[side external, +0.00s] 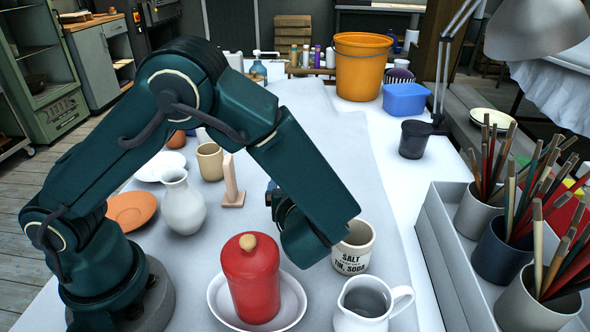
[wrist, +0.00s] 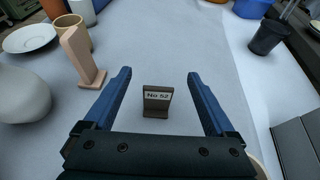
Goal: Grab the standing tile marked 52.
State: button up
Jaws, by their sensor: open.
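The standing tile marked No 52 (wrist: 157,103) shows in the wrist view as a small dark upright piece with a pale label, standing on the white table. It lies between the two blue fingers of my gripper (wrist: 160,76), apart from both and closer to the palm than the fingertips appear in the picture. My gripper is open and empty. In the side view my arm hides the tile and most of the gripper; only a bit of blue shows beside the wrist.
A red lidded jar (side external: 250,285), salt crock (side external: 354,248) and white jug (side external: 366,306) stand in front. A dark cup (side external: 414,139) is behind right.

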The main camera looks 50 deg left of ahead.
jog(key=shift+f, duration=1.8)
jog(key=x, duration=0.5)
jog(key=shift+f, duration=0.1)
jog(key=shift+c, duration=0.3)
grip_shut()
